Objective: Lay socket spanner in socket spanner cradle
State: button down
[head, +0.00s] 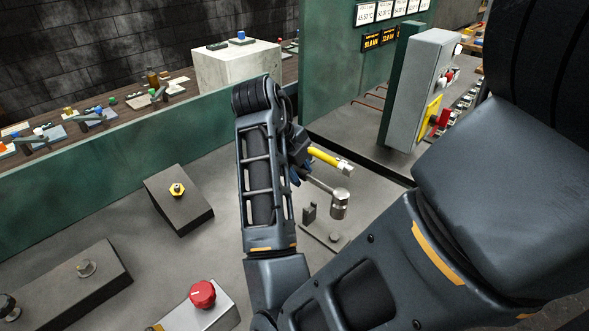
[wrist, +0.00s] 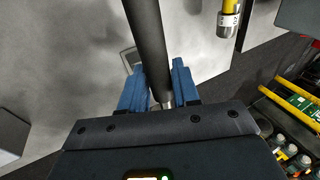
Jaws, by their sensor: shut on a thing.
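The socket spanner has a metal shaft and a round metal socket head (head: 339,203), which show to the right of my forearm in the head view. My gripper (head: 298,174) is mostly hidden behind the forearm there. In the wrist view its blue fingers (wrist: 158,86) are shut on the spanner, whose dark handle (wrist: 147,42) runs up past the top edge. The socket end is out of that view. What looks like the cradle, a dark upright (head: 309,212) on the grey deck, stands below and left of the socket head. I cannot tell whether they touch.
A yellow cylinder with a metal end (head: 326,158) is beside the gripper; it also shows in the wrist view (wrist: 229,17). A dark block with a yellow nut (head: 177,190), a red button (head: 203,294) and a grey control box (head: 420,90) stand around.

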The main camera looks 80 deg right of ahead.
jog(key=shift+f+b, duration=0.1)
jog(key=shift+b, duration=0.35)
notch_tip(320, 180, down, 6)
jog(key=b, duration=0.6)
jog(key=shift+r+b, duration=0.2)
jog(key=shift+b, duration=0.5)
dwell(1.0)
